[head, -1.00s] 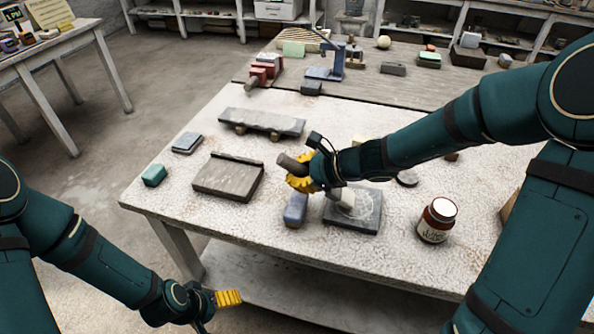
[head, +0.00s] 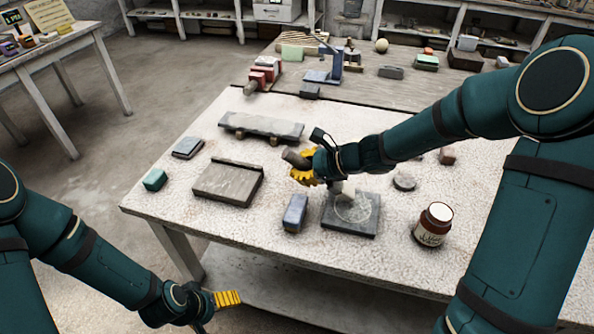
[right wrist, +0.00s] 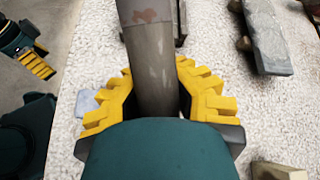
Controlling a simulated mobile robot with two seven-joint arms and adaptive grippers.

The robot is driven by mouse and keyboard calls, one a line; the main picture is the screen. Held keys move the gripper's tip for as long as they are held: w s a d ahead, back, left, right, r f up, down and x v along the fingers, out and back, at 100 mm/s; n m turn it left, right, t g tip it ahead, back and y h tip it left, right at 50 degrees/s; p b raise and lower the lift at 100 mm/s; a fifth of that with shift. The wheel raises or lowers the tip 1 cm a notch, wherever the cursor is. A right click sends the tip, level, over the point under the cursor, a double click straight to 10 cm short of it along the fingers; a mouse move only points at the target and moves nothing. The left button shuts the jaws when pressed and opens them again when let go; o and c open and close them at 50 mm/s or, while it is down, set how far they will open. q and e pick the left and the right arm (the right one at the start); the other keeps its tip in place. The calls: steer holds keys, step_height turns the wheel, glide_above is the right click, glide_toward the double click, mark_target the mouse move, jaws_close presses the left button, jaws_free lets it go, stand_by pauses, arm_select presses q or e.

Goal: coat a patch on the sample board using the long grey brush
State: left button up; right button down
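The long grey brush shows its handle (right wrist: 152,70) in the right wrist view, between the yellow fingers of my right gripper (right wrist: 158,100). In the head view my right gripper (head: 303,168) is shut around the grey handle, and pale bristles (head: 346,189) show beyond it. The bristles are over the far part of the dark square sample board (head: 365,228). I cannot tell whether they touch it. The board carries a pale ring outline with a lighter grey area inside. My left gripper (head: 228,298) hangs low in front of the table, with its finger opening unclear.
A brown jar with a white lid (head: 433,224) stands right of the board. A blue-grey block (head: 295,212) lies close to its left. The table's front edge is clear.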

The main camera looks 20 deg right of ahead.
steer(key=shift+w+d, duration=0.25)
steer(key=shift+w, duration=0.05)
steer(key=shift+s+a+r, duration=0.35)
steer(key=shift+s, duration=0.15)
steer(key=shift+s+a+r, duration=0.3)
steer(key=shift+s+r, duration=0.05)
steer(key=shift+s, duration=0.15)
steer(key=shift+s+a+f+b, duration=0.45)
steer(key=shift+a+f+b, duration=0.1)
steer(key=shift+b, duration=0.4)
steer(key=shift+s+a, duration=0.25)
steer(key=shift+a, duration=0.05)
steer(key=shift+s+a+f, duration=0.15)
steer(key=shift+s+a, duration=0.25)
steer(key=shift+a, duration=0.1)
